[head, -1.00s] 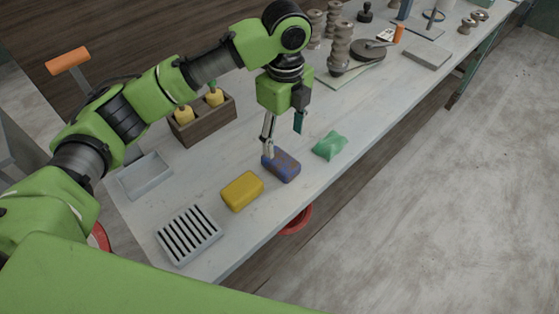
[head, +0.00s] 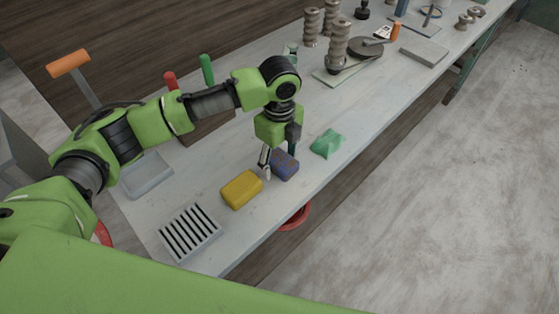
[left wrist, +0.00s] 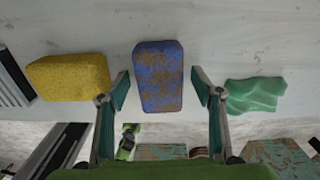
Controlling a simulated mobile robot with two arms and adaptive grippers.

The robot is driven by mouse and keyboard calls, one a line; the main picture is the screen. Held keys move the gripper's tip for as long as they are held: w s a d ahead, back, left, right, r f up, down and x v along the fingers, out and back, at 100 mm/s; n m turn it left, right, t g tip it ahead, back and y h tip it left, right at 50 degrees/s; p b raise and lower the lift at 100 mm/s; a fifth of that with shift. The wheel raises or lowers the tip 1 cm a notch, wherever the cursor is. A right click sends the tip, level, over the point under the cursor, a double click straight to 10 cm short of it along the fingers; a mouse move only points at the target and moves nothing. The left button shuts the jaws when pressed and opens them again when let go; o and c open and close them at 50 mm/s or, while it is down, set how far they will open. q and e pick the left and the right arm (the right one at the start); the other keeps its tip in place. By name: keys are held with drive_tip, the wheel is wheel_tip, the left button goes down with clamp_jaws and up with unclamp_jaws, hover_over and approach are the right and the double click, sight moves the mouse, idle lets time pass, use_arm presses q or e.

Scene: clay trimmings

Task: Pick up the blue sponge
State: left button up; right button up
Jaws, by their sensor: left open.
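The blue sponge (head: 285,165) lies on the pale workbench, stained with brown patches. In the left wrist view the blue sponge (left wrist: 159,76) lies between the two fingers of my left gripper (left wrist: 161,92), with a gap on each side. My left gripper (head: 279,163) is open and low over the bench at the sponge, and its fingers hide part of the sponge in the head view. My right gripper is not in view.
A yellow sponge (head: 242,189) lies to the left of the blue one and a green crumpled piece (head: 327,143) to the right. A slatted grey rack (head: 189,232) and a shallow grey tray (head: 146,175) stand farther left. The bench front edge is close.

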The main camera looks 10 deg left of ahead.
sight(280, 157)
use_arm(q)
drive_tip(key=c, duration=1)
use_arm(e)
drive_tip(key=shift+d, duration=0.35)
use_arm(q)
drive_tip(key=shift+r, duration=0.45)
wheel_tip(280, 157, up, 2)
drive_tip(key=shift+w+r+b, duration=0.1)
drive_tip(key=shift+b, duration=0.5)
drive_tip(key=s+a+r, duration=0.1)
drive_tip(key=s+r, duration=0.9)
drive_tip(key=s, duration=0.4)
drive_tip(key=shift+b, duration=0.45)
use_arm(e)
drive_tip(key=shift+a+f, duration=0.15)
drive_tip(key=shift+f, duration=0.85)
